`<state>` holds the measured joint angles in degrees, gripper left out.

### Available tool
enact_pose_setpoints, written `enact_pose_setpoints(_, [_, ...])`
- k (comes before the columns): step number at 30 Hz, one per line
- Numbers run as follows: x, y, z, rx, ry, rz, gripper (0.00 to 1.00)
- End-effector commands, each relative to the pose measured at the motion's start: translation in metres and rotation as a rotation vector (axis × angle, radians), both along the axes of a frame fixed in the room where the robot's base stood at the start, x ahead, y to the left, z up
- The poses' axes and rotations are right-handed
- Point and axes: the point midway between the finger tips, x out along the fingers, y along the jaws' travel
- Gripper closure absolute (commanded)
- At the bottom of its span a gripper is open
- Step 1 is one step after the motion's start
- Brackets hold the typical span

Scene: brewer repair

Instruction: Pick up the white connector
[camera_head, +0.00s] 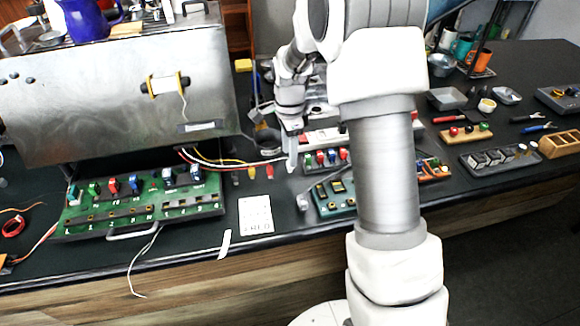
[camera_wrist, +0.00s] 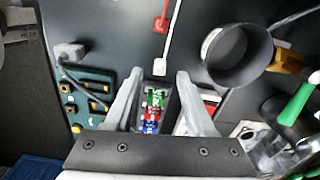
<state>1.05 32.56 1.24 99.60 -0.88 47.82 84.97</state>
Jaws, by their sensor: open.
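The white connector (camera_wrist: 160,67) shows in the wrist view as a small white block on the end of a thin white wire, over the dark counter. My gripper (camera_wrist: 160,74) is open, with one finger on each side of the connector in that view. I cannot tell how far below the fingertips it lies. The fingers appear empty. In the head view my gripper (camera_head: 291,158) points down over the counter, beside the coloured wires, and I cannot make out the white connector there.
A red connector (camera_wrist: 162,23) lies near the white one. A grey plug (camera_wrist: 70,50) and teal panel (camera_wrist: 92,92) are left; a dark round cup (camera_wrist: 238,55) is right. A small panel with coloured parts (camera_wrist: 152,110) sits between my fingers. The brewer (camera_head: 110,90) stands left.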

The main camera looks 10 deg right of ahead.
Motion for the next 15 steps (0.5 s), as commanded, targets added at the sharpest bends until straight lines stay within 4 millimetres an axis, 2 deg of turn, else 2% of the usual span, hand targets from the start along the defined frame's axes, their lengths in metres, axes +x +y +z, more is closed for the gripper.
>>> enact_pose_setpoints(3, [-0.001, -0.001, -0.018, 0.000, 0.004, 0.001, 0.45])
enact_pose_setpoints(5, [-0.001, -0.001, -0.023, 0.000, 0.003, 0.001, 0.45])
enact_pose_setpoints(13, [0.000, -0.001, -0.026, -0.001, 0.000, 0.001, 0.45])
enact_pose_setpoints(15, [0.000, -0.001, -0.026, 0.000, 0.000, 0.001, 0.56])
